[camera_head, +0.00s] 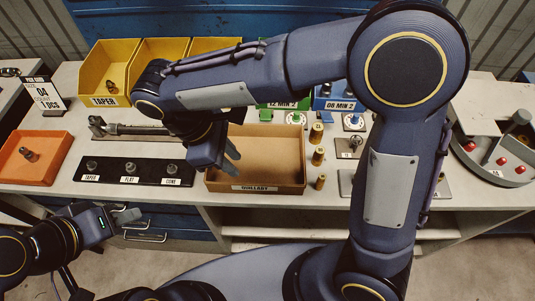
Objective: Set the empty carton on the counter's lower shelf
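The carton (279,147) is an open-topped brown box with a label on its front, standing upright on the counter (61,184). Its visible inside is empty. My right gripper (232,157) is at the carton's left end, with its fingers pointing into the opening. The fingertips look spread and I see nothing between them. My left gripper (126,215) is low in front of the counter at the left, apart from the carton; the gap between its fingers is unclear. The lower shelf (290,231) shows as a pale strip under the counter, partly hidden by my arm.
Yellow bins (106,66) stand at the back left. An orange tray (58,163) and a black fitting mat (108,179) lie left of the carton. Several brass pieces (318,156) stand close to its right. Blue drawers (180,225) are below the counter.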

